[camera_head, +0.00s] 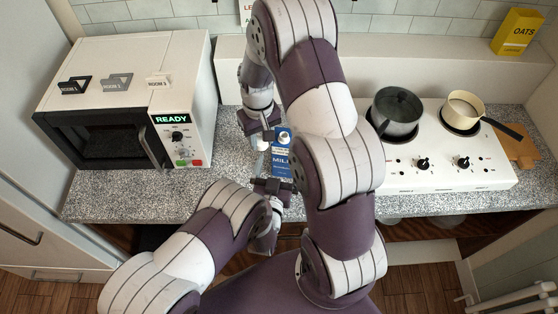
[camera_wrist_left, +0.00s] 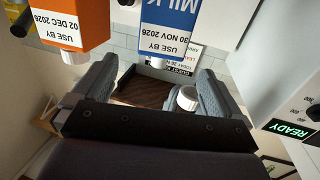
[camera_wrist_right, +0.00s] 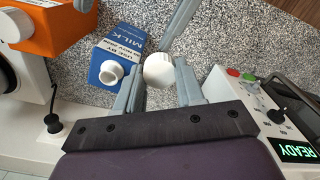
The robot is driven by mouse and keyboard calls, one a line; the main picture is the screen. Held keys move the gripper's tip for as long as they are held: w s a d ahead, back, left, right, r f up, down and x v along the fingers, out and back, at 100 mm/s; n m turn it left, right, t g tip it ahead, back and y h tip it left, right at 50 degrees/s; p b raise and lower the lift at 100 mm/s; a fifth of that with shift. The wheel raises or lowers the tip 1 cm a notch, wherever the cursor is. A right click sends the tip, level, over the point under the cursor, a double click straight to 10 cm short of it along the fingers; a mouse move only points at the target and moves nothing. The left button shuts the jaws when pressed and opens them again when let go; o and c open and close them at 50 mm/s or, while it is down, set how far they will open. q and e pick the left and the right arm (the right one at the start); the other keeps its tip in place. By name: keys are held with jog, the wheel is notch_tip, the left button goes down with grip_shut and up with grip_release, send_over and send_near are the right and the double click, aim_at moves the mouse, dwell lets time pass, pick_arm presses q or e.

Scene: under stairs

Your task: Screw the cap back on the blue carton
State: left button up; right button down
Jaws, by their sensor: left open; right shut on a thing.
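The blue milk carton (camera_head: 282,163) stands on the counter. In the right wrist view the carton (camera_wrist_right: 112,58) shows a bare-looking white spout facing the camera. My right gripper (camera_head: 266,128) is at the carton's upper left; its jaws (camera_wrist_right: 158,72) are shut on the white cap (camera_wrist_right: 158,70), beside the spout and apart from it. My left gripper (camera_head: 272,190) is open at the carton's near side. The left wrist view, upside down, shows the carton (camera_wrist_left: 170,25) and a white round piece (camera_wrist_left: 187,98) near one left finger; I cannot tell whether that is the cap.
An orange carton (camera_wrist_right: 45,28) with a white top stands close to the blue one, hidden by my right arm in the head view. A microwave (camera_head: 125,100) stands left. A hob (camera_head: 440,150) with two pots is right. Speckled counter (camera_head: 215,185) is clear beside the microwave.

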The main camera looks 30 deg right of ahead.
aim_at(286, 131)
pick_arm(q)
jog(key=x, duration=1.2)
jog(key=shift+w+a+r, duration=0.1)
jog(key=shift+r, duration=0.15)
jog(key=c, duration=1.8)
jog(key=shift+c, duration=0.2)
jog(key=shift+f, duration=0.1)
jog(key=shift+a+f, duration=0.1)
jog(key=shift+f, duration=0.1)
